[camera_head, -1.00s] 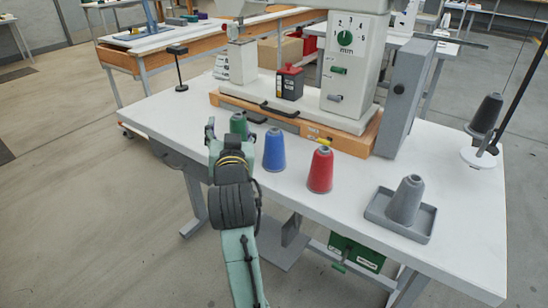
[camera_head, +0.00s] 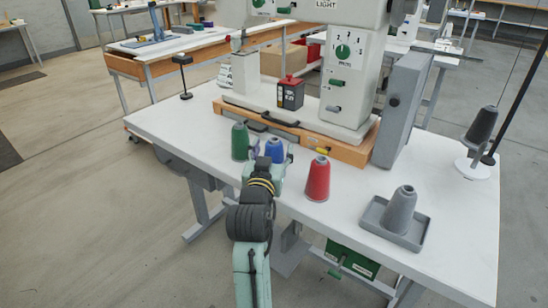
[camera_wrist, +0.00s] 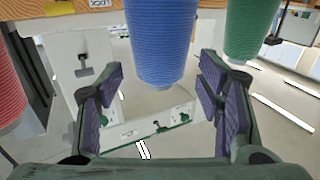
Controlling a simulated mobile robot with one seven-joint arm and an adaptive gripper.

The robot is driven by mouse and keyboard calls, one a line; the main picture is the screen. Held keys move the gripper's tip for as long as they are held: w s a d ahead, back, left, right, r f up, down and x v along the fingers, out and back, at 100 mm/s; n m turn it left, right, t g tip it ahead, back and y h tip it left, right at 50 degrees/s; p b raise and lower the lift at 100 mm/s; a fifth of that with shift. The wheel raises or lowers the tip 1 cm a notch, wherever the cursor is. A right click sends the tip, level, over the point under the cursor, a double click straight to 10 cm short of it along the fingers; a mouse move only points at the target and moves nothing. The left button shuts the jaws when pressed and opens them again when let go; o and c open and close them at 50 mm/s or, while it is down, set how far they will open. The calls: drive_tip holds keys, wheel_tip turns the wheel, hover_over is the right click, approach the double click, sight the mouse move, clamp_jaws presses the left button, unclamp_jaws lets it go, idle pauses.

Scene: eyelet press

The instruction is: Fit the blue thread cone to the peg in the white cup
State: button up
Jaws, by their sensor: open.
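The blue thread cone (camera_head: 275,150) stands on the white table between a green cone and a red cone. My gripper (camera_head: 264,166) is open, directly in front of it, and hides its lower part in the head view. In the wrist view the blue cone (camera_wrist: 162,38) hangs down from the top, with its narrow grey end between the open fingers and neither finger clearly touching it. A white round dish (camera_head: 475,173) at the table's right end holds a dark grey cone (camera_head: 481,126). I cannot make out a bare peg in it.
The green cone (camera_head: 240,141) stands close left of my gripper, the red cone (camera_head: 318,180) to its right. A grey cone (camera_head: 403,208) stands in a grey tray (camera_head: 421,233). The press on its wooden base (camera_head: 347,148) rises behind. A black rod stands by the dish.

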drive_tip(key=shift+w+d+r, duration=0.1)
drive_tip(key=shift+w+d, duration=0.05)
drive_tip(key=shift+w, duration=0.55)
drive_tip(key=shift+w+d, duration=0.1)
drive_tip(key=shift+w, duration=0.6)
drive_tip(key=shift+c, duration=0.2)
clamp_jaws()
